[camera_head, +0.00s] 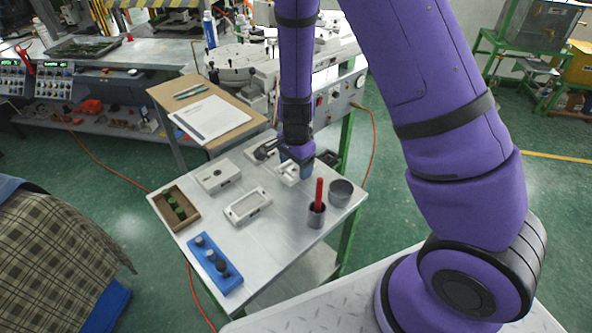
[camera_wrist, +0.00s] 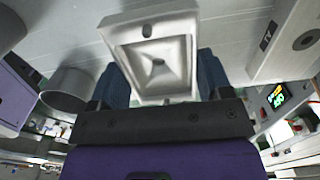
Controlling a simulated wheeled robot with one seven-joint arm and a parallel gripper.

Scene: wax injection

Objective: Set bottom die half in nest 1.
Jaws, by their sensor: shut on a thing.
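My gripper (camera_head: 297,168) is shut on a pale grey die half (camera_wrist: 151,45), with one dark blue finger on each side of it in the wrist view. The die half has a square hollow with a small raised or sunken centre, and a slot in one edge. In the head view the held die half (camera_head: 287,172) shows as a small pale block at the right rear of the metal table, partly hidden by the gripper. A pale rectangular frame with a recess (camera_head: 236,213) and a pale block with a hole (camera_head: 214,184) rest to its left. I cannot tell which place is nest 1.
A grey cup with a red-handled tool (camera_head: 316,219) and a wider grey cup (camera_head: 341,193) stand to the right of the frame. Bare table shows near the front.

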